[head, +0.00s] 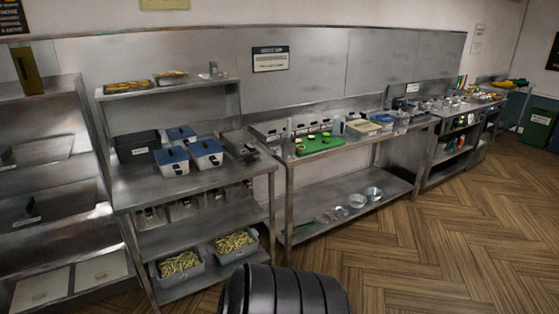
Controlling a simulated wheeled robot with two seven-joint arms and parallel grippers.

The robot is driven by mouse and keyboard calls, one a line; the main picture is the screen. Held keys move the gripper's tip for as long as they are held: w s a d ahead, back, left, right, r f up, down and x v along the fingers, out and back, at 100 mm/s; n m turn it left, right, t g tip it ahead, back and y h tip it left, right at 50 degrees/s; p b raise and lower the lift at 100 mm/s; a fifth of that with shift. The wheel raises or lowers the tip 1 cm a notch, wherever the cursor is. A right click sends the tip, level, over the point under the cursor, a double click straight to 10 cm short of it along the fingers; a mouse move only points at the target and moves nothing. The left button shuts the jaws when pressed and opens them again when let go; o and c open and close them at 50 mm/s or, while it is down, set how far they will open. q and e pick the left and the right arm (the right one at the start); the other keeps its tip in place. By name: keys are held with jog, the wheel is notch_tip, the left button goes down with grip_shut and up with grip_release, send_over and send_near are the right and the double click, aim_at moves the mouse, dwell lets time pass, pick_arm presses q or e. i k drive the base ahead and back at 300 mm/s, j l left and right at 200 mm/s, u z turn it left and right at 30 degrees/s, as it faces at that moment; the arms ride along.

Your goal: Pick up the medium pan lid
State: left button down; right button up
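I cannot make out the medium pan lid for certain. Several small round shiny pieces, which may be bowls or lids, sit on the lower shelf of the middle steel table; the largest is a shiny round piece (373,193) at the right of the group. They are too small to tell apart by size. Neither of my grippers shows in the head view.
A steel rack at left holds blue-lidded containers (172,162), a black bin (137,146) and grey tubs of fries (181,265). The middle table (340,184) carries a green board (319,145). A green bin (537,127) stands far right. Wooden floor (440,245) is clear at right.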

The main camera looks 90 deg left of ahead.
aim_at(31, 206)
jog(key=u, duration=4.5)
jog(key=i+j, duration=0.15)
jog(key=i, duration=0.5)
jog(key=i+j+u, duration=0.15)
jog(key=i, duration=0.45)
